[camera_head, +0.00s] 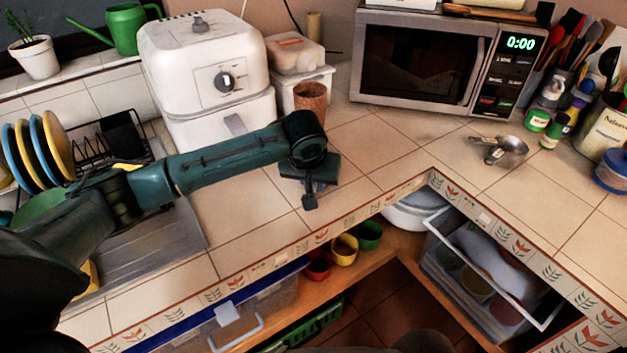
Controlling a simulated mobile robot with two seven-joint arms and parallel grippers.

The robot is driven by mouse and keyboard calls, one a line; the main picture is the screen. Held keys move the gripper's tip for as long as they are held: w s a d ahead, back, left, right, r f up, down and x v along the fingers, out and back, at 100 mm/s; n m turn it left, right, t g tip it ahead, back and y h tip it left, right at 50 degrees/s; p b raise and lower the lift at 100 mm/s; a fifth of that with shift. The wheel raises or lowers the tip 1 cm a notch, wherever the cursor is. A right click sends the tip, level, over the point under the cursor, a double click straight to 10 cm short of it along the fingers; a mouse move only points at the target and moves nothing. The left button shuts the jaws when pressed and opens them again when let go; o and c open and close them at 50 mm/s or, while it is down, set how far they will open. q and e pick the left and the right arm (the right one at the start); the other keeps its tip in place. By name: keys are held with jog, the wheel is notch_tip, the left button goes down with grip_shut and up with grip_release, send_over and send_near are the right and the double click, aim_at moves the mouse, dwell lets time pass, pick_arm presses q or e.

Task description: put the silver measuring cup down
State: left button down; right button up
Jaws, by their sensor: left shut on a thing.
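A silver measuring cup (508,148) rests on the tiled counter (545,205) at the right, in front of the microwave. Its handle points left. My left arm reaches in from the left, and my left gripper (310,197) points down over the counter near the corner, well to the left of this cup and apart from it. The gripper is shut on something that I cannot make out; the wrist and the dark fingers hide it. My right gripper is not in view.
A white air fryer (203,75) and a brown cup (311,100) stand behind my left gripper. The microwave (425,62) is at the back. Jars and utensils crowd the right end. The counter around the silver cup's front is clear.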

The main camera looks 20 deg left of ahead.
pick_arm(q)
jog(key=c, duration=1.7)
grip_release()
jog(key=shift+f, duration=0.1)
jog(key=o, duration=0.4)
